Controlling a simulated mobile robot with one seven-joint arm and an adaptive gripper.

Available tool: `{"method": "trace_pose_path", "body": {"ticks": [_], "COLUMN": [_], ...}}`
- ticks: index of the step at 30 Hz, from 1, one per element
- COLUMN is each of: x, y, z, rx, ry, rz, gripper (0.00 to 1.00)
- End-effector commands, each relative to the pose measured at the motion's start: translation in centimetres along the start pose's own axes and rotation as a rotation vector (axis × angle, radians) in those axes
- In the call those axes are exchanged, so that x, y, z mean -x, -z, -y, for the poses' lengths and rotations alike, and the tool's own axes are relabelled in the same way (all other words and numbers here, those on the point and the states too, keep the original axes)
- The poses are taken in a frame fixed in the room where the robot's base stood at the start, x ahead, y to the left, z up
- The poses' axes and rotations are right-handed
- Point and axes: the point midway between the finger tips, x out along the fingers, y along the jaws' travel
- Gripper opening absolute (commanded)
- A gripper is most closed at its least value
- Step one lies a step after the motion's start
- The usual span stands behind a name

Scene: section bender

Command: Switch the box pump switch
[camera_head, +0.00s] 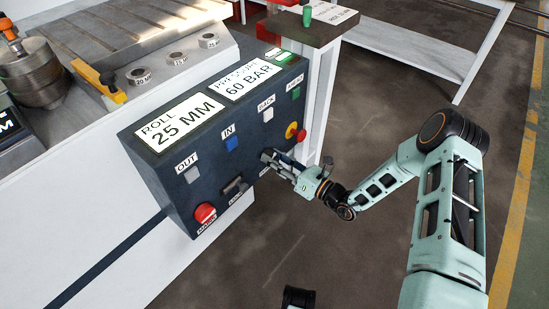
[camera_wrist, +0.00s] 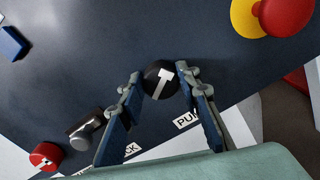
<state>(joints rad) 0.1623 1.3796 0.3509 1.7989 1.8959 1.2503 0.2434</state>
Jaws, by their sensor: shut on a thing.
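The pump switch (camera_wrist: 158,84) is a round black knob with a white pointer mark, on the dark face of the control box (camera_head: 150,176). A label (camera_wrist: 187,120) starting "PU" is beside it, partly hidden by a finger. My gripper (camera_wrist: 161,78) has a finger on each side of the knob and is shut on it. The white pointer stands slightly tilted in the wrist view. In the head view my gripper (camera_head: 269,158) reaches the lower right part of the box face and hides the knob.
A metal key-like part (camera_wrist: 86,128) and red button (camera_wrist: 46,156) sit left of the knob. A red-and-yellow knob (camera_head: 291,131) is above right of my gripper. Blue (camera_head: 231,143), white (camera_head: 267,114) and green (camera_head: 295,94) buttons line the face. Open floor (camera_head: 375,125) lies right.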

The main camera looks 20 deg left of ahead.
Motion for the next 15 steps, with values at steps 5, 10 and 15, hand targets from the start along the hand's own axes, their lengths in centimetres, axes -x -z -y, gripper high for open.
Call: {"method": "trace_pose_path", "body": {"ticks": [5, 10, 15], "x": [0.02, 0.02, 0.01], "y": [0.01, -0.01, -0.07], "z": [-0.01, -0.05, -0.09], "rx": [0.011, 0.062, 0.168], "ry": [0.0, -0.001, 0.0], "rz": [0.0, 0.0, 0.001], "gripper": [0.07, 0.07, 0.07]}}
